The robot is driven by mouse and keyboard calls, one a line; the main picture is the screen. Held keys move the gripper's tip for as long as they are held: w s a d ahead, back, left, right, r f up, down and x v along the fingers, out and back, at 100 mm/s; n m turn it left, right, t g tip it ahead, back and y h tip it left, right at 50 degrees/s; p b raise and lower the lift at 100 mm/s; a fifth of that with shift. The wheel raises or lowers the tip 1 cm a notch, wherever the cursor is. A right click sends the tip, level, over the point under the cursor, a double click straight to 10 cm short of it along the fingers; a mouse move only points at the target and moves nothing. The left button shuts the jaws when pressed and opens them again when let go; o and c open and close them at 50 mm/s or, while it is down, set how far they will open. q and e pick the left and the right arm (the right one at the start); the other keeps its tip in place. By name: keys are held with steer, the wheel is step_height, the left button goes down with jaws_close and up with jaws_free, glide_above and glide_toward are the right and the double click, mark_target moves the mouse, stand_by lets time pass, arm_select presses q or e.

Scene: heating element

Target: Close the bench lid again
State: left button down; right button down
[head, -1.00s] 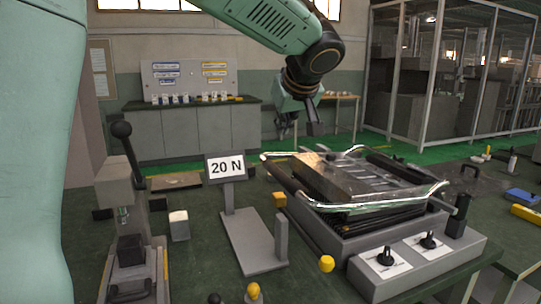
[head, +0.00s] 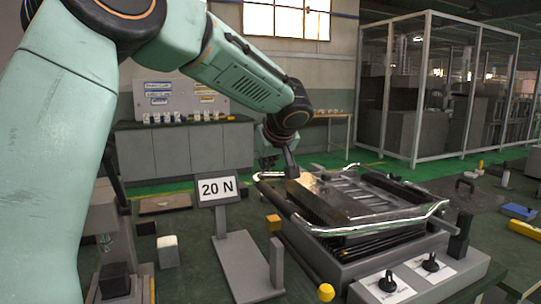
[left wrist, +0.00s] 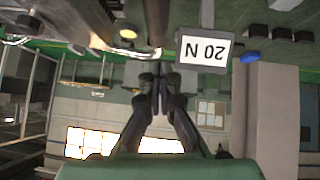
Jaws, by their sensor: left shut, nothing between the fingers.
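The bench unit (head: 310,240) is a grey box on the right of the head view. Its metal lid plate (head: 330,205) lies over dark ribbed parts, with a bright chrome rail (head: 405,222) around it. The lid looks slightly tilted; I cannot tell how far open it is. My left gripper (head: 291,170) points down at the lid's far left corner, by the chrome rail. Whether it touches is unclear. In the left wrist view, its fingers (left wrist: 160,95) are together and empty. My right gripper is not in view.
A "20 N" sign (head: 217,188) on a stand is left of the unit, and shows upside down in the left wrist view (left wrist: 204,50). Two black knobs (head: 388,282) are on the front panel. A yellow knob (head: 326,292) and a white-topped block (head: 167,241) stand nearby. Blue and yellow items lie right.

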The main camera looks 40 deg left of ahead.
mark_target(266, 186)
arm_select(q)
steer(key=f, duration=0.3)
steer(key=shift+w+f+b, duration=0.2)
steer(key=shift+b, duration=0.15)
steer(key=shift+d+f, duration=0.15)
steer(key=shift+f, duration=0.05)
steer(key=shift+w+f, duration=0.1)
steer(key=shift+f, duration=0.1)
steer(key=shift+a, duration=0.2)
steer(key=shift+d, duration=0.15)
